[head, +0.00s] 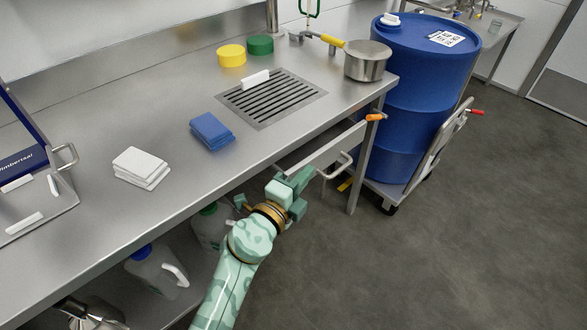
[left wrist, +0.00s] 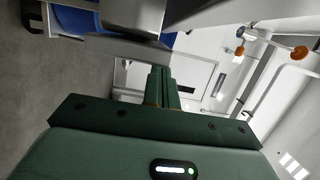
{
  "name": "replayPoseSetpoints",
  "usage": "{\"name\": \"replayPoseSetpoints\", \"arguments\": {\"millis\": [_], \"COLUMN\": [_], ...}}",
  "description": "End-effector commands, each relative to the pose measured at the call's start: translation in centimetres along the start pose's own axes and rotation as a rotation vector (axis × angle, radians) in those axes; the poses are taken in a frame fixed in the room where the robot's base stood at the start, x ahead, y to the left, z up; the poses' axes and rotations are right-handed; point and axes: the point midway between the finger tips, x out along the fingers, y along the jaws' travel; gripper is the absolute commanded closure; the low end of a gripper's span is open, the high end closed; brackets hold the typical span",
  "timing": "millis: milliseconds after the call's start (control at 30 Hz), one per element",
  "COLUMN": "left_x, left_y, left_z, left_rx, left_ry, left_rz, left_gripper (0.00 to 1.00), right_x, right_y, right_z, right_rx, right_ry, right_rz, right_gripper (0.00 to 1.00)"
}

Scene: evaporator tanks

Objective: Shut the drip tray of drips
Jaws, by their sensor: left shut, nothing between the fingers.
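The drip tray (head: 322,153) is a steel drawer under the front edge of the counter, below the slotted drain grate (head: 270,97). Its front panel stands out from the counter edge, with a dark gap behind it, so it looks partly open. A pale bar handle (head: 340,168) is on its front. My left gripper (head: 300,178) is shut and empty, just in front of the tray's left part. Whether it touches the panel I cannot tell. The shut fingers also show in the left wrist view (left wrist: 162,88). My right gripper is not in view.
A blue drum (head: 420,90) stands on a trolley right of the counter. An orange-tipped lever (head: 374,117) sits by the counter's right corner. A pot (head: 367,62), blue cloth (head: 211,130) and white cloths (head: 141,167) lie on top. The floor at right is clear.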

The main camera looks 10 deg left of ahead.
Motion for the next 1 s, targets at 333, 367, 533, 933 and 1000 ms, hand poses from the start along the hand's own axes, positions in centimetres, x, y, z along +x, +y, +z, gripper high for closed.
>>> {"name": "replayPoseSetpoints", "arguments": {"millis": [333,367,533,933,1000], "left_x": [0.0,0.0,0.4,1.1,1.1], "left_y": [0.0,0.0,-0.1,-0.1,-0.1], "left_z": [-0.1,-0.1,1.0,4.2,4.3], "left_rx": [0.0,0.0,0.003,0.003,0.003], "left_ry": [0.0,0.0,0.0,-0.006,-0.007], "left_rz": [0.0,0.0,0.0,-0.002,-0.002], "left_gripper": [1.0,1.0,1.0,1.0,1.0], "right_x": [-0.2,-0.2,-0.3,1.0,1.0], "right_y": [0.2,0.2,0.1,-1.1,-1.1], "right_z": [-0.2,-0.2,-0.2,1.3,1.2], "right_rx": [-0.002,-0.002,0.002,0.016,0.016], "right_ry": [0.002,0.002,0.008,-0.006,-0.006], "right_rz": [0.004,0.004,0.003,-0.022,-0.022], "right_gripper": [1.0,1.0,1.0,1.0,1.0]}}
